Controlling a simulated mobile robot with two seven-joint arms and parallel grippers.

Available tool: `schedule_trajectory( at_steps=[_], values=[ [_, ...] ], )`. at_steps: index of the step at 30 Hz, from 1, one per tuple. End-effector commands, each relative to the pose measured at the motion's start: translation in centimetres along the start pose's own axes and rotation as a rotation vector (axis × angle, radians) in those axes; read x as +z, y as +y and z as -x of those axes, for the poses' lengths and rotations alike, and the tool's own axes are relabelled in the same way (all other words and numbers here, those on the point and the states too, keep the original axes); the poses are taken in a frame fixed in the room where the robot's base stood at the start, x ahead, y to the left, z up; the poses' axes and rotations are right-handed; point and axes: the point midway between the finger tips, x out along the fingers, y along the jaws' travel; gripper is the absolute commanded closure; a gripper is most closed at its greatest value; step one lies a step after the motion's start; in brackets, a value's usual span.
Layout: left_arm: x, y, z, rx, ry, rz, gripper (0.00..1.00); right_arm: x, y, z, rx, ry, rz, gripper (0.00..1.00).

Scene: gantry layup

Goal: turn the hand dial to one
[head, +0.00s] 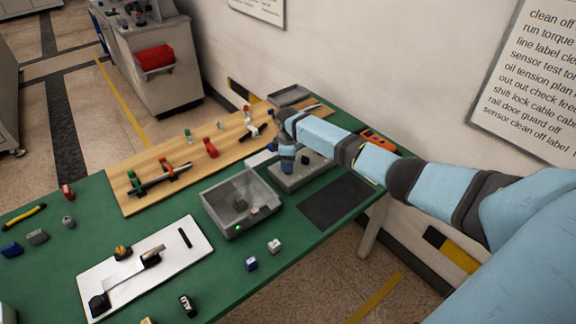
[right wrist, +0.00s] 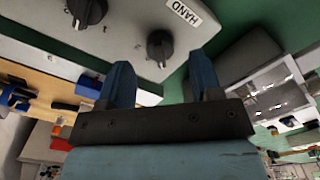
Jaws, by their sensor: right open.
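The hand dial (right wrist: 160,46) is a round black knob with a raised grip on a light grey panel (right wrist: 135,22). A white label reading HAND (right wrist: 183,12) is beside it. A second black dial (right wrist: 87,11) is on the same panel. My right gripper (right wrist: 161,68) is open, with its blue fingers spread and nothing between them; the hand dial shows just beyond the fingertips, roughly between them. In the head view the right gripper (head: 288,163) is at the grey panel box (head: 302,180), partly covering it. I cannot read the dial's setting. My left gripper is not in view.
A grey open bin (head: 221,203) stands left of the panel box on the green table (head: 90,235). A dark mat (head: 334,202) lies in front of the box. A wooden board (head: 185,160) with clamps is behind. The wall is close behind my right arm.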

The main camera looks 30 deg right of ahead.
Motion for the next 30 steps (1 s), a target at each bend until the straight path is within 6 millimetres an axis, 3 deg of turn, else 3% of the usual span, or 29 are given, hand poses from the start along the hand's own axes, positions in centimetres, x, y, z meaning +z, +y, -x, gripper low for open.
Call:
schedule_trajectory(
  at_steps=[9, 15, 30],
  values=[
    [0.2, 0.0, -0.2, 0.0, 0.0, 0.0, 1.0, -0.1, 0.1, 7.3, 0.003, 0.003, 0.001, 0.41],
    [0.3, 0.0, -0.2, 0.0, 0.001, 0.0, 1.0, 0.0, 0.1, 10.2, 0.002, 0.001, 0.001, 0.41],
    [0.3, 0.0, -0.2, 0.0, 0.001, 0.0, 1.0, 0.0, 0.0, 11.1, 0.001, 0.0, 0.001, 0.41]
  ],
)
